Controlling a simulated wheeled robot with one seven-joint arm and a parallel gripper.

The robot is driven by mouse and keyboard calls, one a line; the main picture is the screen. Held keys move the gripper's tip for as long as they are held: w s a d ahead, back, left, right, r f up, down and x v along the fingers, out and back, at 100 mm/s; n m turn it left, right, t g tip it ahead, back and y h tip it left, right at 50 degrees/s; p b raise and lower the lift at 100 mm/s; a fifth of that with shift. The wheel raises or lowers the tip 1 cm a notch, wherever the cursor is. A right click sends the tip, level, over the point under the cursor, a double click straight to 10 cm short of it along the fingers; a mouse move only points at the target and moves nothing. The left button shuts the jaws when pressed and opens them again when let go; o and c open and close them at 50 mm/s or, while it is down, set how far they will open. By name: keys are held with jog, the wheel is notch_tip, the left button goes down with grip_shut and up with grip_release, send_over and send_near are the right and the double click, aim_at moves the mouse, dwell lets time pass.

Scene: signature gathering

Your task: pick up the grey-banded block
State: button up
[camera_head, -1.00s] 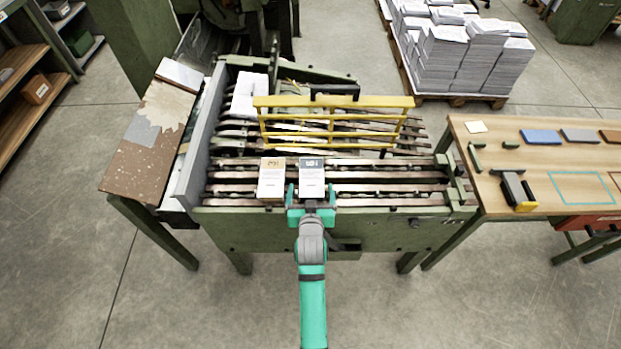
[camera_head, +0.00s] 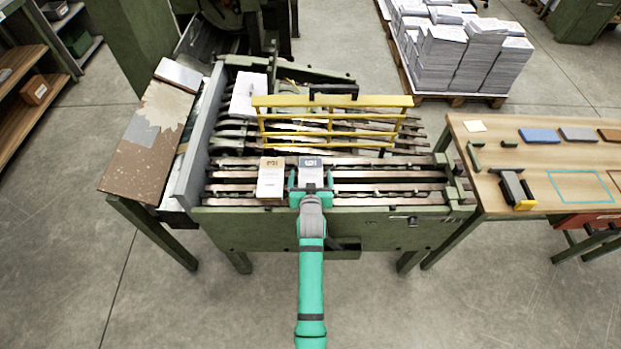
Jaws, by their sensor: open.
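The grey-banded block (camera_head: 311,173) is white with a dark grey band at its far end and lies on the rails of the green machine (camera_head: 330,232). My teal gripper (camera_head: 311,190) is open, with one finger on each side of the block's near part. I cannot tell whether the fingers touch it. A similar block with a tan band (camera_head: 271,180) lies just left of my gripper, with a narrow gap between the two blocks.
A yellow guard frame (camera_head: 330,101) stands over the rails behind the blocks. A white stack (camera_head: 248,95) lies at the machine's back left. A wooden table (camera_head: 480,135) is at the right. The rails right of my gripper are clear.

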jog(key=c, duration=1.3)
jog(key=shift+w, duration=0.15)
jog(key=shift+w, duration=0.1)
